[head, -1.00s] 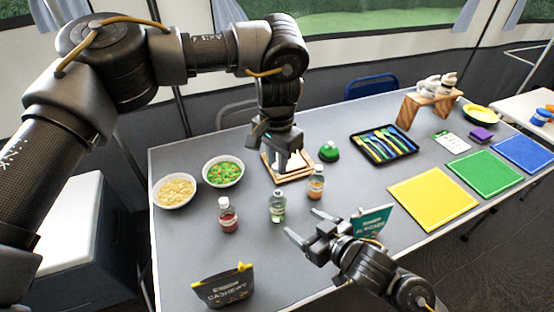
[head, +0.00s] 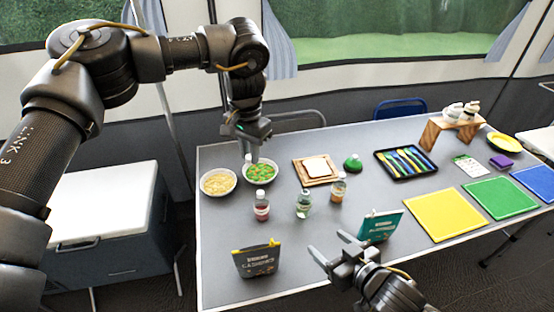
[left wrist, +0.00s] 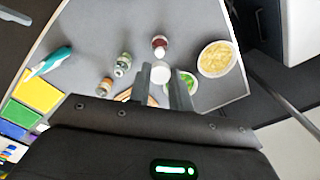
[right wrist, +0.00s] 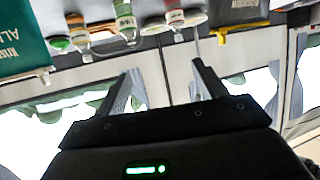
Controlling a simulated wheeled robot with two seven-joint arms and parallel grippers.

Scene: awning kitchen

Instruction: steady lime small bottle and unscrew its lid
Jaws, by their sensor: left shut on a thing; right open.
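The lime small bottle (head: 303,206) stands upright on the grey table, between a red bottle (head: 261,207) and an orange bottle (head: 338,190). It also shows in the left wrist view (left wrist: 122,65) and the right wrist view (right wrist: 125,20). I cannot tell whether its lid is on. My left gripper (head: 248,156) is raised near the green-and-orange bowl, away from the bottle. It is shut on a small white round thing (left wrist: 160,72), seen between its fingers. My right gripper (head: 330,250) is open and empty near the front edge, apart from the bottle.
Two bowls (head: 218,182) stand at the left. A cashew bag (head: 257,261) and a teal bag (head: 380,226) stand towards the front. Behind the bottles are bread on a board (head: 318,168) and a green-topped thing (head: 353,162). A cutlery tray (head: 405,161) and coloured mats (head: 445,214) lie right.

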